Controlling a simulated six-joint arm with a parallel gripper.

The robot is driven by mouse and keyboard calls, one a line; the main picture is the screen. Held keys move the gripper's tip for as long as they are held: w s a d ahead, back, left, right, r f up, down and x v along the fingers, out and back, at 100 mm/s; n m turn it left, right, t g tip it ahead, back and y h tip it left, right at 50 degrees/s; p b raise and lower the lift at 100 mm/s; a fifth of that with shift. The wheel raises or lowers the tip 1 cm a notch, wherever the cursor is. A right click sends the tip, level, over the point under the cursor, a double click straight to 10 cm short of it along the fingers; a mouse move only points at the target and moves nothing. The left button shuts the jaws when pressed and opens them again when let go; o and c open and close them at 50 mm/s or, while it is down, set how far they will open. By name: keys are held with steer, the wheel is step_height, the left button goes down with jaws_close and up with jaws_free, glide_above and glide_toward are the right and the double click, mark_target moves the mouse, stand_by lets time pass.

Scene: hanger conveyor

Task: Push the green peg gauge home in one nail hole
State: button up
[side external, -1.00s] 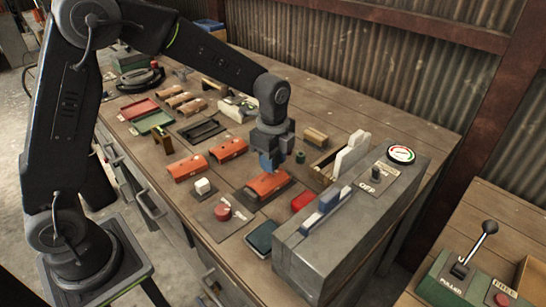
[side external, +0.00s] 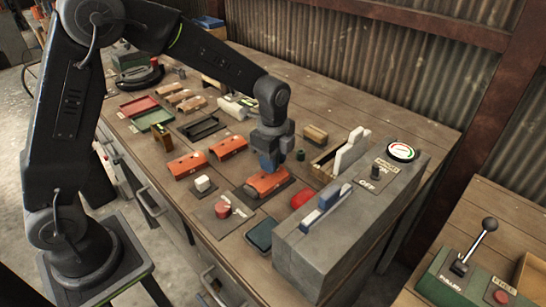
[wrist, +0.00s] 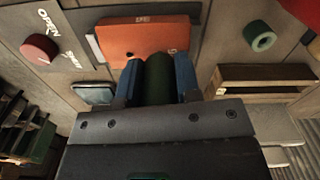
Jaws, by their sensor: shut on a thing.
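The dark green peg gauge (wrist: 158,78) is held upright between the blue fingers of my gripper (wrist: 158,82) in the wrist view. My gripper (side external: 268,164) is shut on it, directly over the near edge of an orange block (wrist: 145,38). The block (side external: 266,184) sits in a dark holder on the bench. A small dark nail hole (wrist: 130,55) shows on the block, beside the peg. The peg's lower end is hidden by the fingers, so I cannot tell how deep it sits in a hole.
A green ring (wrist: 262,36) stands right of the block in the wrist view. A wooden box (side external: 325,165), a grey control box (side external: 350,220) and a red knob (side external: 222,210) are close around. More orange blocks (side external: 188,165) lie to the left.

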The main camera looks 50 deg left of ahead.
steer(key=shift+f, duration=0.6)
steer(key=o, duration=0.6)
steer(key=shift+o, duration=0.2)
steer(key=o, duration=0.6)
steer(key=shift+r, duration=3)
